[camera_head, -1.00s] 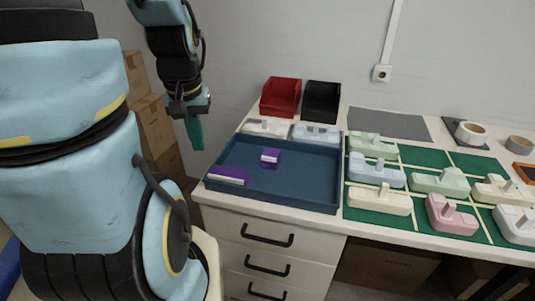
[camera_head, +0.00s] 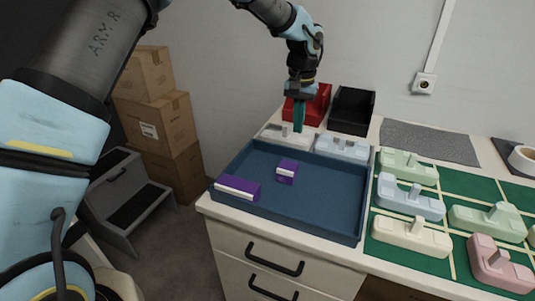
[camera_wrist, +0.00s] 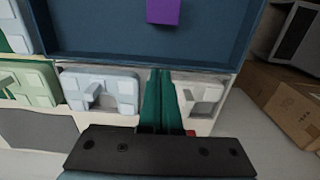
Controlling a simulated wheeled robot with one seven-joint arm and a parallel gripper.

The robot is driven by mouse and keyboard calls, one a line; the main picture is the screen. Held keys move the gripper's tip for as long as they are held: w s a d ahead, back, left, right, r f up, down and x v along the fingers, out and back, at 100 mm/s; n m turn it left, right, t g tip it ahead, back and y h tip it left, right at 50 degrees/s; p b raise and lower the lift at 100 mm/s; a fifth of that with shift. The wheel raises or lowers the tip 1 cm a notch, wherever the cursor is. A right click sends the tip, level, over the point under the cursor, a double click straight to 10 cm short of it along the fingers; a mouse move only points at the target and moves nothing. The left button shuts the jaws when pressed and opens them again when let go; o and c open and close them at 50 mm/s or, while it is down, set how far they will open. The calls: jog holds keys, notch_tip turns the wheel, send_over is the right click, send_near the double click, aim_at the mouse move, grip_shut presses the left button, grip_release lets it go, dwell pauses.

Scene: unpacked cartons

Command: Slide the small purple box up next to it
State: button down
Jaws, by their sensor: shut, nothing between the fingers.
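The small purple box (camera_head: 287,171), with a white stripe, sits on the floor of the blue tray (camera_head: 331,194), left of its middle. It also shows at the top of the wrist view (camera_wrist: 163,11). A longer purple box (camera_head: 238,188) with a white stripe lies at the tray's front left, apart from the small one. My gripper (camera_head: 299,128) has green fingers, is shut and empty, and points down above the tray's back edge, behind the small box. The fingers also show in the wrist view (camera_wrist: 160,85).
A white piece (camera_head: 276,132) and a pale blue piece (camera_head: 342,147) stand behind the tray. Red (camera_head: 318,105) and black (camera_head: 352,110) bins stand farther back. Several pastel pieces stand on a green gridded mat (camera_head: 450,182) at right. Cartons (camera_head: 165,125) are stacked at left.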

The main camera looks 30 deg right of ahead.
aim_at(295, 152)
notch_tip(295, 152, down, 9)
jog(key=p, duration=0.3)
jog(key=shift+f, duration=0.2)
jog(key=shift+s+a+f+p, duration=0.1)
jog(key=shift+a+f+p, duration=0.05)
jog(key=shift+a+p, duration=0.15)
jog(key=shift+s+a+p, duration=0.45)
jog(key=shift+s+a, duration=0.2)
jog(key=shift+a, duration=0.3)
jog(key=shift+s+a+f, duration=0.1)
jog(key=shift+s+a, duration=0.15)
jog(key=shift+a, duration=0.15)
jog(key=shift+a, duration=0.1)
